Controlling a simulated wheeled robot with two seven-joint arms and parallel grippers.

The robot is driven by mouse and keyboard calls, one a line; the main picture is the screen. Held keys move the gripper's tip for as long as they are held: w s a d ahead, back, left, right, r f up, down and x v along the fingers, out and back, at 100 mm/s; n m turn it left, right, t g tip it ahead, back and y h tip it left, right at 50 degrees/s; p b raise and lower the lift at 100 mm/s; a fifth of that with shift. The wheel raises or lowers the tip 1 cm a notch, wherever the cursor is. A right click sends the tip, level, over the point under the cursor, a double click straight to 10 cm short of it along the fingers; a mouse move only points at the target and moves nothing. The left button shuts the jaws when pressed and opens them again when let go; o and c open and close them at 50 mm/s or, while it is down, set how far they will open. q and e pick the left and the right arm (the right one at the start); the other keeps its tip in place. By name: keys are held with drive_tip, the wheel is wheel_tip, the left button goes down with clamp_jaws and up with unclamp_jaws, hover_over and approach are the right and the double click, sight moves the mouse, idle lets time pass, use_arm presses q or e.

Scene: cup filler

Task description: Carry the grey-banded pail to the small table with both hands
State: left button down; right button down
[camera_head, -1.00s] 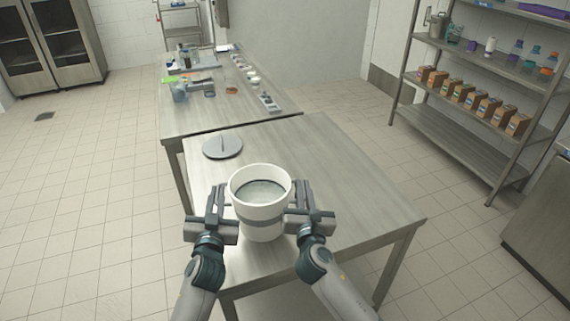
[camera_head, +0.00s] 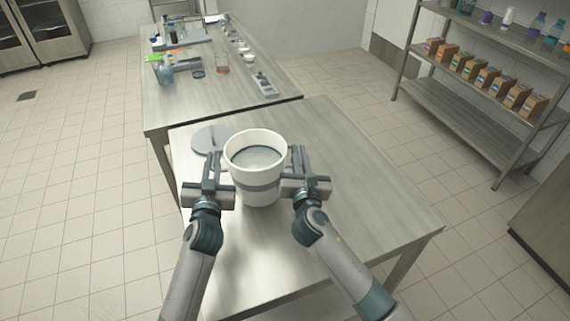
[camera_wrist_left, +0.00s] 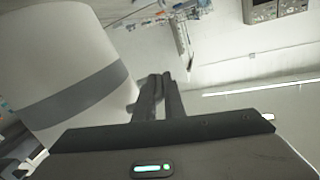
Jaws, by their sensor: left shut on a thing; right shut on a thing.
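The white pail (camera_head: 257,172) with a grey band is upright between my two grippers, over the near table (camera_head: 350,190). Pale grey contents show inside its rim. I cannot tell whether its base touches the tabletop. My left gripper (camera_head: 212,168) is shut on the pail's left side, and my right gripper (camera_head: 296,165) is shut on its right side. In the left wrist view the pail's banded wall (camera_wrist_left: 65,60) fills the left, beside the left gripper's fingers (camera_wrist_left: 157,92). The exact grip points are partly hidden.
A flat grey disc (camera_head: 205,138) lies just behind the pail at left. A longer bench (camera_head: 215,105) adjoins the table's far side, with labware on it. A shelf rack (camera_head: 470,110) with boxes stands at right. The table's right part is clear.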

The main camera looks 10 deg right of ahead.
use_arm(q)
drive_tip(key=shift+w+r, duration=0.15)
drive_tip(key=shift+r, duration=0.05)
use_arm(e)
drive_tip(key=shift+w+d+r, duration=0.1)
drive_tip(key=shift+w+r, duration=0.05)
drive_tip(key=shift+r, duration=0.05)
